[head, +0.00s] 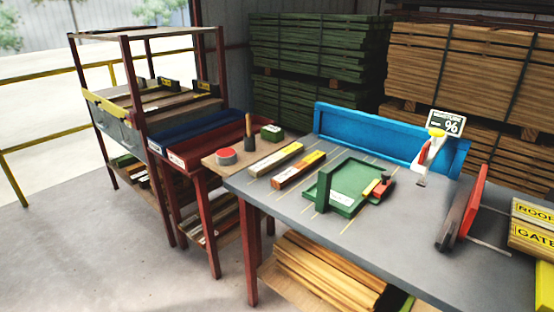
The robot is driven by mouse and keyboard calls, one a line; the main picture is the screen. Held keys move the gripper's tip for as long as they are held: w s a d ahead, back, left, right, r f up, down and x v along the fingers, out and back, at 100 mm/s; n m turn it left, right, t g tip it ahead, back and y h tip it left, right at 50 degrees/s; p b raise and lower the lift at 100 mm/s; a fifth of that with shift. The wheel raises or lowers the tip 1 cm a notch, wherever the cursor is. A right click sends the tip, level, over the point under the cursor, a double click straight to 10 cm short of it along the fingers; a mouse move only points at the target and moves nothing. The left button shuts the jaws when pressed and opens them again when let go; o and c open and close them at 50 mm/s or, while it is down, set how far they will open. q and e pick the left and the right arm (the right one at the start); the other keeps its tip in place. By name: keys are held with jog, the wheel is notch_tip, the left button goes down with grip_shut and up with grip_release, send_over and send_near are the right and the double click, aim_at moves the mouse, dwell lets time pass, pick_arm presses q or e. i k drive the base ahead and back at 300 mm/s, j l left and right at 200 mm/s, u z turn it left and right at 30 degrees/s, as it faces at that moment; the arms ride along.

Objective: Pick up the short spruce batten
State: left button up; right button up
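Two short wooden battens lie side by side on the grey worktable (410,215), at its left end. One is a pale batten (275,160) with a whitish label area. The other is a yellow-orange batten (292,174), also with a pale label, just to its right. The pale one looks more like spruce, but its label is too small to read. The two lie roughly parallel with a narrow gap between them. Neither of my grippers shows in the head view.
Right of the battens stands a green tray (360,176) with an upright wall and a small red-and-black tool. Further right are a moisture meter (432,152) and a red upright plate (472,205). A blue trough (375,140) runs behind. A wooden side surface holds a red-topped round tin (226,157).

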aim_at(261, 168)
jog(key=i+j+z, duration=0.1)
jog(key=z, duration=0.7)
jog(key=i+j+z, duration=0.1)
jog(key=j+z, duration=0.2)
jog(key=i+j+z, duration=0.1)
jog(key=j+z, duration=0.6)
jog(key=j, duration=1.2)
jog(key=i, duration=0.05)
